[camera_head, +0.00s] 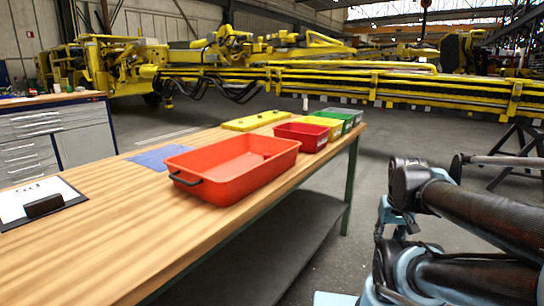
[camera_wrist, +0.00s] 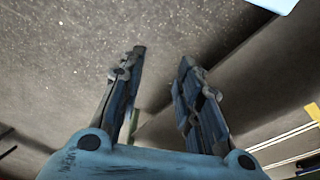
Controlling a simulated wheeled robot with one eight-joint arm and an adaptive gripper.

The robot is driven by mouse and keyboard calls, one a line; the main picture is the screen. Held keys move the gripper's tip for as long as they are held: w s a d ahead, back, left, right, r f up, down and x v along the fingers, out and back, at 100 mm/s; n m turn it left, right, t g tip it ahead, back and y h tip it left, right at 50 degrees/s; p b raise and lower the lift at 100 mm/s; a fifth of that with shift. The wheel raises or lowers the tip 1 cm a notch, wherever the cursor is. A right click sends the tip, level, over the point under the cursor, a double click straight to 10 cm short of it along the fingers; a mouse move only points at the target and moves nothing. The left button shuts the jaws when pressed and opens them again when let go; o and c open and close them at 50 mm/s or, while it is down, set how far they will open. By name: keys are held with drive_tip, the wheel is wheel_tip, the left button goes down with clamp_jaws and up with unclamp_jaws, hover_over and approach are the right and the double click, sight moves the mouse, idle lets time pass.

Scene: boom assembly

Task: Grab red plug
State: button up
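I cannot make out a red plug in either view. A small red bin (camera_head: 302,136) stands on the wooden table (camera_head: 98,236), and its contents are too small to tell. My gripper shows in the wrist view (camera_wrist: 160,66) with its two fingers apart and nothing between them. Behind the fingers is grey floor. In the head view my folded arm is at the lower right, off the table's right side.
A large orange-red tray (camera_head: 232,170) with a dark handle lies on the table. Yellow (camera_head: 330,124) and green (camera_head: 337,115) bins, a yellow lid (camera_head: 256,120), a blue cloth (camera_head: 160,157) and a clipboard (camera_head: 38,198) are there too. A yellow boom (camera_head: 400,88) spans the back.

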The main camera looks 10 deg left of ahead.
drive_tip(key=shift+w+a, duration=0.3)
drive_tip(key=shift+w, duration=0.25)
